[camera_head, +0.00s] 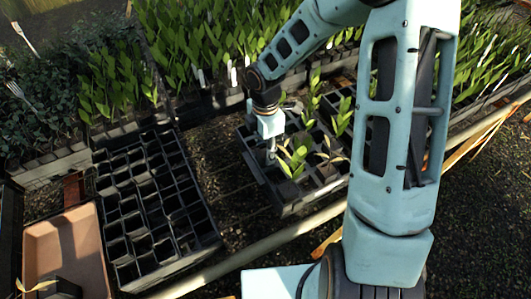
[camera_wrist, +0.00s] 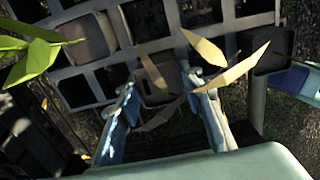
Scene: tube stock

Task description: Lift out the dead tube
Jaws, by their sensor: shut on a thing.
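In the wrist view my gripper (camera_wrist: 160,82) is shut on a tube (camera_wrist: 156,92) with dry, tan, withered leaves (camera_wrist: 230,72), the dead tube. Its leaves spread up between and over my fingers. In the head view my gripper (camera_head: 271,157) points down at the left part of the black tube tray (camera_head: 286,211). The held tube is mostly hidden there; I cannot tell whether it is clear of its cell. A green seedling (camera_head: 294,157) stands just right of my gripper, and a brownish seedling (camera_head: 330,156) stands further right.
A black cell crate (camera_head: 207,240) stands left of the tray, with mostly empty cells. A brown tray (camera_head: 65,245) is at the lower left, with a withered tube (camera_head: 62,288) at its front. Dense green seedlings (camera_head: 200,40) fill the back. A pale rail runs along the front.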

